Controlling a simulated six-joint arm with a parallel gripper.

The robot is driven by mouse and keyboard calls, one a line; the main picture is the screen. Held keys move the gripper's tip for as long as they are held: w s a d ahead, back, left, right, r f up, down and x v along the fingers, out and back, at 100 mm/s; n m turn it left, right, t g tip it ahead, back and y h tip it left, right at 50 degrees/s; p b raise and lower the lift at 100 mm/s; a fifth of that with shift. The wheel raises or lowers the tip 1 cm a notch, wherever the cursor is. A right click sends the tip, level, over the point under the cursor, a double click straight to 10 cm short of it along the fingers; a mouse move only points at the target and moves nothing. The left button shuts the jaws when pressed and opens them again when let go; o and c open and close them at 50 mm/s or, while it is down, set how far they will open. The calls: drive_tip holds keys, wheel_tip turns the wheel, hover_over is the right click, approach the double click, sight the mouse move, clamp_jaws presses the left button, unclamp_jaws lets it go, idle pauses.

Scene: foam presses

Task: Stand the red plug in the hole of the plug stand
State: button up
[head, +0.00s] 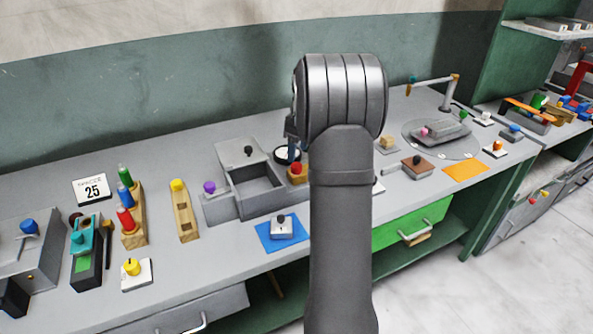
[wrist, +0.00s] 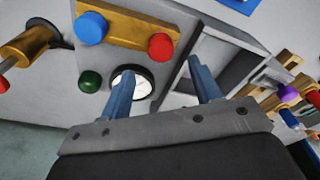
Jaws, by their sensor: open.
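My gripper (wrist: 161,73) is open and empty, its two blue fingers apart above the bench; in the head view my arm mostly hides it. A red plug-like piece (head: 126,220) stands at the front of a wooden stand (head: 135,238) at the left, with blue and green ones behind it. A wooden block (wrist: 124,30) near my fingers bears a red knob (wrist: 161,47) and a blue knob (wrist: 90,28); its red knob also shows in the head view (head: 297,169). A narrow wooden board (head: 187,225) has a yellow piece and dark openings. I cannot tell which is the plug stand.
A round white dial (wrist: 140,86) lies by my left finger in the wrist view, with a green knob (wrist: 90,81) beside it. A grey open box (head: 256,188) stands left of my arm. A blue mat (head: 270,243) with a knobbed block lies at the front edge.

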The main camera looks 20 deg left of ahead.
wheel_tip(320, 180, down, 5)
drive_tip(key=shift+s+a+f, duration=0.1)
drive_tip(key=shift+a, duration=0.05)
drive_tip(key=c, duration=1.1)
